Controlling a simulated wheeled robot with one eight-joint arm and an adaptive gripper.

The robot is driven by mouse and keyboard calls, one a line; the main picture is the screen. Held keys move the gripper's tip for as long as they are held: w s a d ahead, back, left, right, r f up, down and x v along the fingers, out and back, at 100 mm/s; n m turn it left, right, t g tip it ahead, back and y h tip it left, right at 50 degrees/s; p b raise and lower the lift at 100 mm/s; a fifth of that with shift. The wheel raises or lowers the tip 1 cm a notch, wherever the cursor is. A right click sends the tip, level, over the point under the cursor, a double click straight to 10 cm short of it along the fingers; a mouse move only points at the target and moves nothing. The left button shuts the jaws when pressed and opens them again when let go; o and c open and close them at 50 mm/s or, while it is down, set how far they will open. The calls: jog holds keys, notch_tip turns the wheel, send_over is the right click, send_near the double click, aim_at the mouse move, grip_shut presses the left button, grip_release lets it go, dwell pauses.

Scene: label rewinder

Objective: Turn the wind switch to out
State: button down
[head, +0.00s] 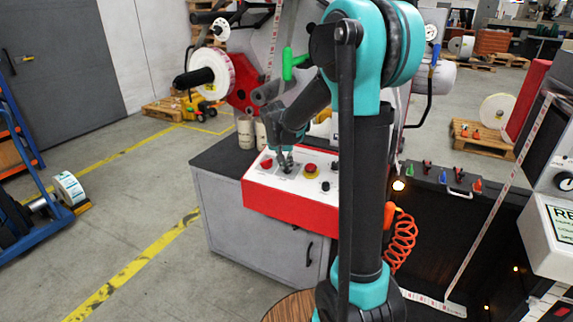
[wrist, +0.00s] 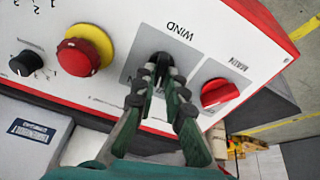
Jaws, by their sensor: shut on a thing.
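The wind switch (wrist: 160,62) is a black knob on a grey plate marked WIND, upside down in the wrist view. My gripper (wrist: 162,82) is shut on it, with its dark green fingertips on either side of the knob. In the head view my gripper (head: 285,164) reaches down onto the left part of the red and white control panel (head: 262,197). The fingers cover part of the switch and its lower markings, so I cannot tell which position it points to.
A red MAIN switch (wrist: 219,93) sits close beside the wind switch. A red emergency button on a yellow ring (wrist: 86,50) and a small black knob (wrist: 26,63) are on the other side. The panel stands on a grey cabinet (head: 228,215).

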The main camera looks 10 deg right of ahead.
jog(key=shift+n, duration=1.6)
jog(key=c, duration=1.6)
grip_release()
jog(key=shift+r, duration=0.1)
jog(key=v, duration=1.1)
jog(key=shift+s+r, duration=0.25)
jog(key=shift+r, duration=0.15)
jog(key=shift+d+f, duration=0.1)
